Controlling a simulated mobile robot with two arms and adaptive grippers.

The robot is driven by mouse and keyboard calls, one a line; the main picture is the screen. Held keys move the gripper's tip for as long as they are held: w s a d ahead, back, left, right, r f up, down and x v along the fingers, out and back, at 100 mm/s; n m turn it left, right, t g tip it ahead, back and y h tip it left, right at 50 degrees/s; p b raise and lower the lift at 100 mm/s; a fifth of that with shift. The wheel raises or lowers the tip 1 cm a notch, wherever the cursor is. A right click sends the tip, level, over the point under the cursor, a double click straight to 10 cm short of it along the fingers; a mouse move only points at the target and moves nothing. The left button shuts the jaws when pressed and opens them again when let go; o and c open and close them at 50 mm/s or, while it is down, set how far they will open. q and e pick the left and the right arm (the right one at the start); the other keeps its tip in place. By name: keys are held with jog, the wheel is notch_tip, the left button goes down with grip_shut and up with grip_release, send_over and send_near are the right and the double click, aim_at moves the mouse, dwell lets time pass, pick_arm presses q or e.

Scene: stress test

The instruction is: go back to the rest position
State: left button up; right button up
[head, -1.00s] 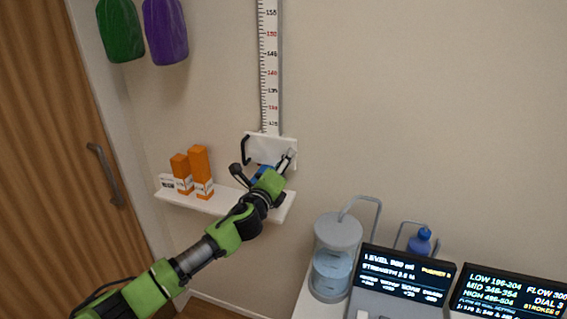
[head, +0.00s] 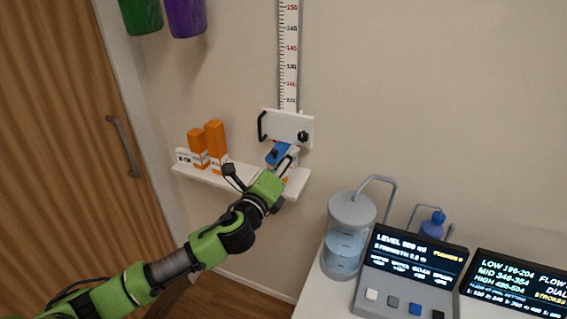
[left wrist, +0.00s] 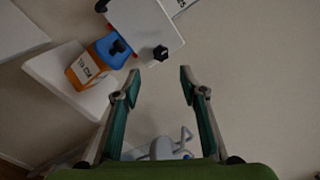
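My left arm reaches in from the lower left in the head view. Its gripper (head: 285,163) is just below the white sliding plate (head: 290,131) and in front of the wall shelf. In the left wrist view the two fingers of this gripper (left wrist: 160,78) are apart with nothing between them. The plate (left wrist: 150,22) and its black knob (left wrist: 160,53) lie beyond the left fingertip, apart from the fingers as far as I can tell. My right gripper is in neither view.
A white shelf (head: 228,182) holds orange boxes (head: 215,146); a blue piece (left wrist: 112,52) and an orange box (left wrist: 84,72) sit near my left finger. A ruler (head: 288,55) runs up the wall. A tank (head: 345,245) and console (head: 400,287) stand lower right.

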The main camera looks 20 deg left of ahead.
pick_arm(q)
jog(key=shift+s, duration=0.55)
jog(key=s+a+f+n+g+y+b, duration=0.1)
jog(key=a+f+n+g, duration=0.15)
jog(key=f, duration=0.95)
jog(key=s+a+f+n+g+y+b, duration=0.15)
jog(key=f+n, duration=0.25)
jog(key=f, duration=0.9)
jog(key=s+a+f+n+g, duration=0.1)
jog(key=s+f+n+g, duration=0.1)
jog(key=s+f, duration=0.35)
jog(key=s+a+f+n+g+b, duration=0.1)
jog(key=s+f, duration=0.1)
jog(key=f, duration=0.7)
jog(key=s+a+f+n+g, duration=0.15)
jog(key=s+f, duration=0.25)
jog(key=f, duration=0.4)
jog(key=s+d+f+n+g+h+b, duration=0.1)
jog(key=s+d+f+n+g, duration=0.2)
jog(key=s+f, duration=1)
jog(key=s+d+f+n+g+h+b, duration=0.1)
jog(key=s+f+n+g+b, duration=0.15)
jog(key=s+f+n, duration=0.95)
jog(key=s+d+m+g, duration=0.1)
jog(key=s, duration=0.8)
jog(key=s+d+m+g, duration=0.2)
jog(key=s, duration=0.7)
jog(key=shift+d+f+m, duration=0.25)
jog(key=shift+f+m, duration=0.05)
jog(key=shift+f, duration=0.15)
